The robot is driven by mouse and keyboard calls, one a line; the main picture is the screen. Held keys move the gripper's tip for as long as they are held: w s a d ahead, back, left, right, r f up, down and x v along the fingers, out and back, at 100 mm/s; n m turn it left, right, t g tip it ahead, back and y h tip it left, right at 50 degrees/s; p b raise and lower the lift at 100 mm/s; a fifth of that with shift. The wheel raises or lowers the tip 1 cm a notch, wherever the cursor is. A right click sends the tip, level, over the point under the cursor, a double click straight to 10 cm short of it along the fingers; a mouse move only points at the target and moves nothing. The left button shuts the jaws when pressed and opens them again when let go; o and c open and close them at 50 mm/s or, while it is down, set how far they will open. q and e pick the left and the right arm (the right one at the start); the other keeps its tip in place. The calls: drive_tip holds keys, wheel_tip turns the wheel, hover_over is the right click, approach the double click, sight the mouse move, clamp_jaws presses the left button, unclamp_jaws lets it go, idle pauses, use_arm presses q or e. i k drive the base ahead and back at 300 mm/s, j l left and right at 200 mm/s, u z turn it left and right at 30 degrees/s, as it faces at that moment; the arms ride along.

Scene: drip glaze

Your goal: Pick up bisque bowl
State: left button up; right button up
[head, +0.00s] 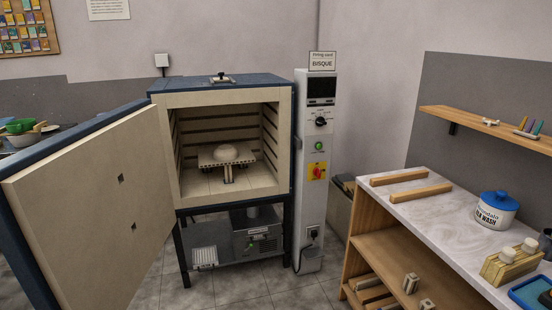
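A kiln (222,87) stands in the middle of the head view with its thick door (90,200) swung open to the left. Inside the chamber, a pale bowl (223,153) sits on a small kiln shelf (208,163) held up on a post (227,173). The bowl looks rounded side up, but it is too small to be certain. Neither of my grippers shows in the head view.
A control column (321,200) with a sign reading BISQUE (322,62) stands right of the kiln. Tiled floor (320,290) is clear in front.

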sight(225, 153)
drive_tip(key=i+l+u, duration=0.2)
drive_tip(key=i+u, duration=0.15)
drive_tip(key=i, duration=0.2)
drive_tip(key=i+l+u, duration=0.3)
drive_tip(key=i, duration=0.2)
drive_tip(key=i+l+z, duration=0.1)
drive_tip(key=i, duration=0.35)
drive_tip(key=i+l+z, duration=0.1)
drive_tip(key=i+l, duration=0.2)
drive_tip(key=i, duration=0.1)
